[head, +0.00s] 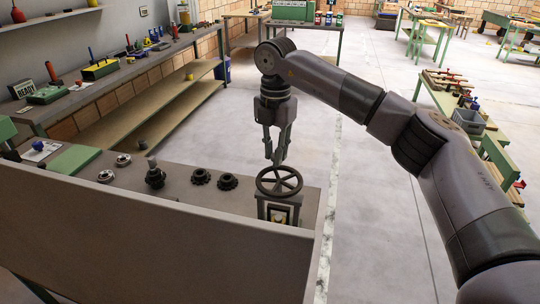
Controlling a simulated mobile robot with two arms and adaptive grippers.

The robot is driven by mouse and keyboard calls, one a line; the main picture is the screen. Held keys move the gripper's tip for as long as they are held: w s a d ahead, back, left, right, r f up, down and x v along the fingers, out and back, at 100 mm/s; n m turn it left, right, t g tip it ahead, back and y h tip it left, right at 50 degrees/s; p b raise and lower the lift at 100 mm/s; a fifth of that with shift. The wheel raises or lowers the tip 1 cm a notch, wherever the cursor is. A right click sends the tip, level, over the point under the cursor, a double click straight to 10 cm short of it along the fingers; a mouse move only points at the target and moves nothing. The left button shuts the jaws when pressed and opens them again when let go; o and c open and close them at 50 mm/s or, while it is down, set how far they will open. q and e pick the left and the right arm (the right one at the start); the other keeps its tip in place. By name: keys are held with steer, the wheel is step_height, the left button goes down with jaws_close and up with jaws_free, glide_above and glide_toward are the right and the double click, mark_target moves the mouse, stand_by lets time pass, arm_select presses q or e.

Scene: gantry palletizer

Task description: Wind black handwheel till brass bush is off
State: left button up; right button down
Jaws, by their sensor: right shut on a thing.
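The black handwheel (291,187) is a spoked ring lying flat on top of a grey stand (264,211) at the right end of the grey bench. A small brass-yellow piece, seemingly the brass bush (280,217), shows in a pale opening in the stand's front, below the wheel. How it sits there is too small to tell. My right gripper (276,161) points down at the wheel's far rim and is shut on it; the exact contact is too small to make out. My left gripper is not in view.
Dark gear-like parts (228,182), a dark upright fitting (155,176) and metal flanged parts (105,176) stand on the bench left of the wheel. The bench's front panel (160,235) rises nearest me. Open floor (375,220) lies to the right.

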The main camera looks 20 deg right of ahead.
mark_target(294, 171)
steer(key=m, duration=0.1)
steer(key=d+m+b, duration=0.1)
steer(key=m, duration=0.1)
steer(key=shift+s+d+m, duration=0.2)
steer(key=shift+d+m, duration=0.05)
steer(key=shift+m, duration=0.15)
steer(key=m+b, duration=0.1)
steer(key=d+m, duration=0.1)
steer(key=m, duration=0.1)
steer(key=shift+s+d+m+b, duration=0.1)
steer(key=shift+s+m+b, duration=0.2)
steer(key=shift+s+b, duration=0.1)
steer(key=m, duration=0.1)
steer(key=s+m+b, duration=0.1)
steer(key=m, duration=0.1)
steer(key=shift+d, duration=0.4)
steer(key=shift+s+d+r+m+b, duration=0.1)
steer(key=shift+s+m+b, duration=0.2)
steer(key=shift+m, duration=0.45)
steer(key=shift+s+d+m+b, duration=0.15)
steer(key=shift+m+b, duration=0.25)
steer(key=shift+m, duration=0.35)
steer(key=c, duration=1.5)
jaws_free()
steer(key=shift+s, duration=0.1)
